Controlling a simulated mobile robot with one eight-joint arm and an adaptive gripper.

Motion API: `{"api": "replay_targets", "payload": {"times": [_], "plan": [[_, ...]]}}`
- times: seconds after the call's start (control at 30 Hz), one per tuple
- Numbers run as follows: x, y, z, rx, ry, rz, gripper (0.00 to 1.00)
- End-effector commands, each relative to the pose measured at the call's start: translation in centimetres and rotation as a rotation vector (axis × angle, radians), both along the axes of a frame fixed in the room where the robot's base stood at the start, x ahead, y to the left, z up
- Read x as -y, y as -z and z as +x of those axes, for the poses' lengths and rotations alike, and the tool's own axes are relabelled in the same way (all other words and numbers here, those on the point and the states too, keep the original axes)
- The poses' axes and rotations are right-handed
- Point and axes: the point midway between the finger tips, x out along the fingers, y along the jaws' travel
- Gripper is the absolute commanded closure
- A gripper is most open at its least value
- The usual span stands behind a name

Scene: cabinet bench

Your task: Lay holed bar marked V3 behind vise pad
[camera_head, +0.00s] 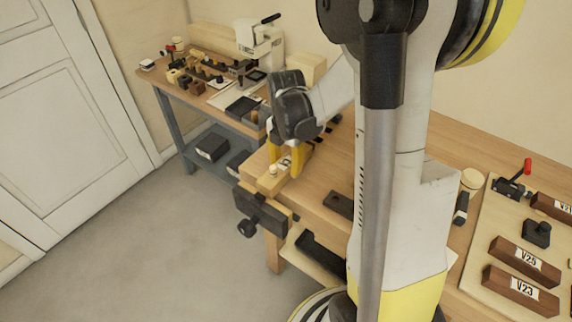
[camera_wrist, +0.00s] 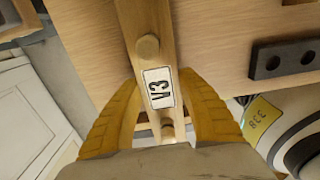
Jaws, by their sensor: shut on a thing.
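The pale wooden bar marked V3 (camera_wrist: 160,95) lies between the yellow fingers of my gripper (camera_wrist: 162,82) in the wrist view. My gripper is shut on it. A round pale piece (camera_wrist: 147,47) shows on the bar above the label, and another round feature is near the palm. In the head view my gripper (camera_head: 285,160) points down at the bench's front left corner, with the bar (camera_head: 268,184) below it, just above or on the bench top; I cannot tell which. The dark vise (camera_head: 262,212) is on the bench edge, right by the bar. The vise pad is not clearly distinguishable.
A dark bar with holes (camera_wrist: 285,60) lies on the bench (camera_head: 315,190). Blocks marked V25 (camera_head: 525,258) and V23 (camera_head: 520,290) lie on a board at right. A second bench with tools (camera_head: 215,85) stands behind. Open floor (camera_head: 170,240) is at left.

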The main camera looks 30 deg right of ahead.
Motion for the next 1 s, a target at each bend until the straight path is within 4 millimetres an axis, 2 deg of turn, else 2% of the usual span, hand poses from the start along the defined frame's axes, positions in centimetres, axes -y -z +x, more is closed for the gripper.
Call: {"api": "replay_targets", "payload": {"times": [0.27, 0.3, 0.37, 0.57, 0.6, 0.63, 1.0], "plan": [[0.00, 0.20, 0.00, 0.000, 0.000, 0.000, 0.98], [0.00, 0.19, 0.00, 0.000, 0.000, 0.000, 0.48], [0.00, 0.18, 0.00, 0.000, 0.000, 0.000, 0.33], [0.00, 0.18, 0.00, 0.000, 0.000, 0.000, 0.33], [0.00, 0.20, 0.00, 0.000, 0.000, 0.000, 0.26], [0.00, 0.20, 0.00, 0.000, 0.000, 0.000, 0.25], [0.00, -0.09, 0.00, 0.000, 0.000, 0.000, 0.25]]}}
